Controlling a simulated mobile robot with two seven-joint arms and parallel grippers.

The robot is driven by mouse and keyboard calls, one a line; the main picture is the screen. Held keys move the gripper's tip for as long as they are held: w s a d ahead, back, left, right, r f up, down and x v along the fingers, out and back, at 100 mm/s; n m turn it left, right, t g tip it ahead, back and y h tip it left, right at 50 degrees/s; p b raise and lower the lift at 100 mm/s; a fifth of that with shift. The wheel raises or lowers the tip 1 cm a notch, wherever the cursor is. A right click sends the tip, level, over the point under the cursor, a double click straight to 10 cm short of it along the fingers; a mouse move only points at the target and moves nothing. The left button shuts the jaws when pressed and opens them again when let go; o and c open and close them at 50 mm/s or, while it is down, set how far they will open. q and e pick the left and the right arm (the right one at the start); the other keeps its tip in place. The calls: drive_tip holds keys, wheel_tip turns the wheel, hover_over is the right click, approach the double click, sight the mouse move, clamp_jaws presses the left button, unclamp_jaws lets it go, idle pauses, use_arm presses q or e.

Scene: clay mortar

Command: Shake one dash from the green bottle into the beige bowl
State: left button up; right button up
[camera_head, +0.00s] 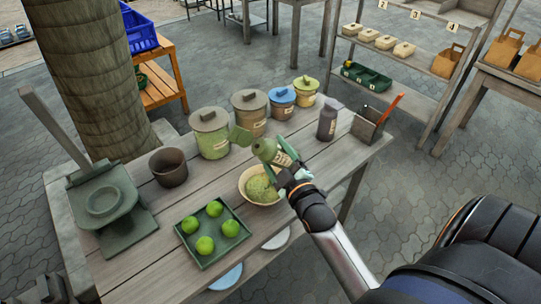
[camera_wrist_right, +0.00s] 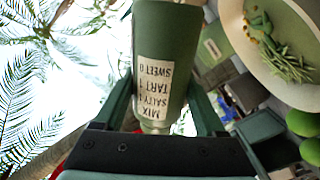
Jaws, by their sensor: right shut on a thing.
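My right gripper (camera_head: 288,174) is shut on the green bottle (camera_head: 267,151) and holds it above the table. The bottle is tilted, with its far end toward the upper left. In the right wrist view the bottle (camera_wrist_right: 160,45) sits between the two fingers, and its white label reads upside down. The beige bowl (camera_head: 247,177) stands on the table just below the bottle, partly hidden by my gripper. It holds green shredded food and also shows in the right wrist view (camera_wrist_right: 240,50). I cannot tell if anything leaves the bottle. My left gripper is not in view.
Lidded jars (camera_head: 209,133) stand behind the bowl, with a dark bottle (camera_head: 327,122) and an open box (camera_head: 368,126) to the right. A green tray (camera_head: 207,261) of limes lies front left. A brown pot (camera_head: 168,167) and a green press (camera_head: 103,201) stand farther left.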

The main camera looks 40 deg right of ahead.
sight(285, 153)
drive_tip(key=f+n+b, duration=0.1)
drive_tip(key=d+f+n+b, duration=0.1)
drive_tip(key=f+b, duration=0.1)
drive_tip(key=shift+s+d+f+b, duration=0.1)
drive_tip(key=shift+d+f+b, duration=0.1)
drive_tip(key=shift+b, duration=0.1)
drive_tip(key=n+b, duration=0.1)
drive_tip(key=d+f+n+b, duration=0.1)
drive_tip(key=n, duration=0.1)
drive_tip(key=d+n+b, duration=0.1)
drive_tip(key=n+b, duration=0.1)
drive_tip(key=shift+s+f, duration=0.2)
drive_tip(key=shift+f, duration=0.05)
drive_tip(key=shift+d+r+n, duration=0.1)
drive_tip(key=shift+d+n, duration=0.1)
drive_tip(key=shift+n, duration=0.6)
wheel_tip(285, 153, up, 2)
drive_tip(key=shift+a+n+p, duration=0.1)
drive_tip(key=shift+n+p, duration=0.5)
drive_tip(key=shift+p, duration=0.5)
drive_tip(key=shift+a+r+n+p, duration=0.15)
drive_tip(key=shift+r+n+p, duration=0.5)
drive_tip(key=shift+n, duration=0.45)
drive_tip(key=shift+n+p, duration=0.3)
drive_tip(key=shift+n, duration=0.4)
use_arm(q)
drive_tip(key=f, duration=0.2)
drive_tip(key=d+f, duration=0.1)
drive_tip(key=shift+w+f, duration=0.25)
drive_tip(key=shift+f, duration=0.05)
